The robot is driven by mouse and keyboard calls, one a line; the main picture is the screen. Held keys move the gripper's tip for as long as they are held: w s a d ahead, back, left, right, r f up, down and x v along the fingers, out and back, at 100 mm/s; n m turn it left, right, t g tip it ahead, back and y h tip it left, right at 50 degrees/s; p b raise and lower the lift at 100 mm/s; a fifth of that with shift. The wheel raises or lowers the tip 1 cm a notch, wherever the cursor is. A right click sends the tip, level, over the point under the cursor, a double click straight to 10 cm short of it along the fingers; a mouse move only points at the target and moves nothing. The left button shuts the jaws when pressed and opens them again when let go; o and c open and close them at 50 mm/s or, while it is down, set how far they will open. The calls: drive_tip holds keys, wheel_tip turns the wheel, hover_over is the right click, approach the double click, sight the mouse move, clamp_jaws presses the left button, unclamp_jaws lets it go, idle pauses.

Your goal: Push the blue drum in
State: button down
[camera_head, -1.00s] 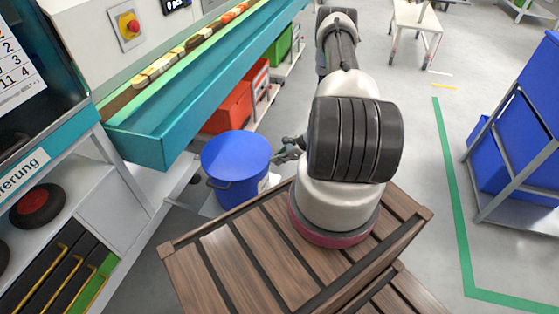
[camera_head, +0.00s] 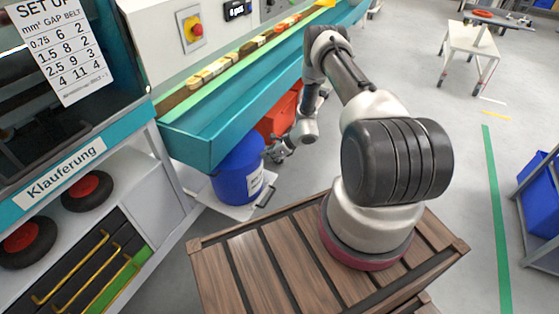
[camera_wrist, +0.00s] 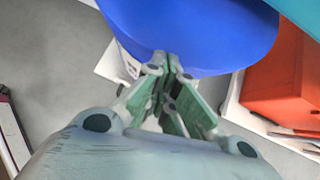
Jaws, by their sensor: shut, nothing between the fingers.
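The blue drum (camera_head: 236,172) stands upright on a low pale platform (camera_head: 236,208), partly under the teal bench edge. The drum's top is partly hidden by the bench.
The teal bench (camera_head: 200,140) overhangs the drum. Red bins (camera_head: 277,115) stand behind it, and one also shows in the wrist view (camera_wrist: 285,85). A shelf with black-and-red wheels (camera_head: 88,190) stands to the left. Open grey floor (camera_head: 430,110) lies to the right.

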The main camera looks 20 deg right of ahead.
sight(251, 150)
drive_tip(key=w+a, duration=0.1)
drive_tip(key=w, duration=0.1)
drive_tip(key=w+a, duration=0.4)
drive_tip(key=shift+w+a, duration=0.1)
drive_tip(key=shift+w, duration=0.2)
